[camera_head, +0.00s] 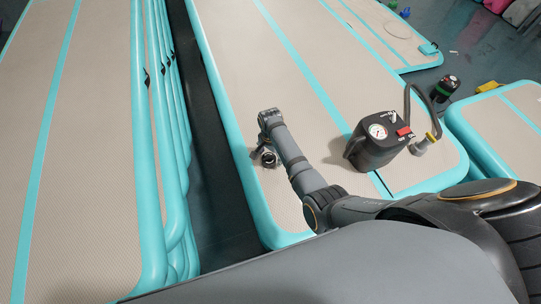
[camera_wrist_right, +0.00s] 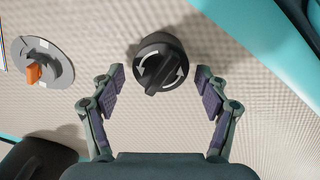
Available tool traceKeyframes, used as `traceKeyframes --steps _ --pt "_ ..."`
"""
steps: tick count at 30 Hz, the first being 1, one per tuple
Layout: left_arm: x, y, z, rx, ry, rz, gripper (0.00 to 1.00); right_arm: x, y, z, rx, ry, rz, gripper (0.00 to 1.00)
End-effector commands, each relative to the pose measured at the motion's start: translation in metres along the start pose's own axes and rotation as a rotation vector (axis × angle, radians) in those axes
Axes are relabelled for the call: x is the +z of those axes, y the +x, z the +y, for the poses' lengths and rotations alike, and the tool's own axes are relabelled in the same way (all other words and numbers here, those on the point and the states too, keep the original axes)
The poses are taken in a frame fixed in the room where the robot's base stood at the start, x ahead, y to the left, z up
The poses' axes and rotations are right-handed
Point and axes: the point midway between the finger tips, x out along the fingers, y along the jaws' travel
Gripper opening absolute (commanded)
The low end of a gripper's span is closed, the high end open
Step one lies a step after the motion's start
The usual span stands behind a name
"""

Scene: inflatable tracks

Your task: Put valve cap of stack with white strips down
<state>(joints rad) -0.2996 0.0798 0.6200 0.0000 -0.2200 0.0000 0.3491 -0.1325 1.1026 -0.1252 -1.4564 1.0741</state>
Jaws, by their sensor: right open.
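A round black valve cap (camera_wrist_right: 160,65) with a raised grip bar and white curved arrows shows in the right wrist view, its top facing the camera. It lies over the beige mat surface, between the fingertips of my right gripper (camera_wrist_right: 160,82). The fingers are spread, with visible gaps on both sides of the cap. In the head view my right gripper (camera_head: 266,152) is low over the left part of the middle mat (camera_head: 240,50); the cap is not clearly seen there. My left gripper is not in view.
A black pump (camera_head: 372,150) with a gauge and hose stands right of my right arm. A stack of turquoise-edged mats (camera_head: 80,120) fills the left, across a dark floor gap (camera_head: 215,150).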

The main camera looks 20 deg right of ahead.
Motion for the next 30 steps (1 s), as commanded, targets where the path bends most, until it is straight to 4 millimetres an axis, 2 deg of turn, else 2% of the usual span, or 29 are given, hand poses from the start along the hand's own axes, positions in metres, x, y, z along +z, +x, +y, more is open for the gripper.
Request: traceKeyframes --steps 9,15,20,30 --pt "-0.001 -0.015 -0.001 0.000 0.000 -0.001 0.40 0.000 -0.074 -0.002 -0.006 0.000 0.002 0.75" --pt "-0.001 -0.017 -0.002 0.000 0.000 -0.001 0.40 0.000 -0.109 -0.001 -0.003 0.000 0.001 0.75" --pt "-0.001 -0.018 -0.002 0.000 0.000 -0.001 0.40 0.000 -0.119 -0.001 -0.001 0.000 0.000 0.75" --pt "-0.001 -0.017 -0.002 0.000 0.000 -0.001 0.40 0.000 -0.119 -0.001 -0.001 -0.001 0.000 0.75"
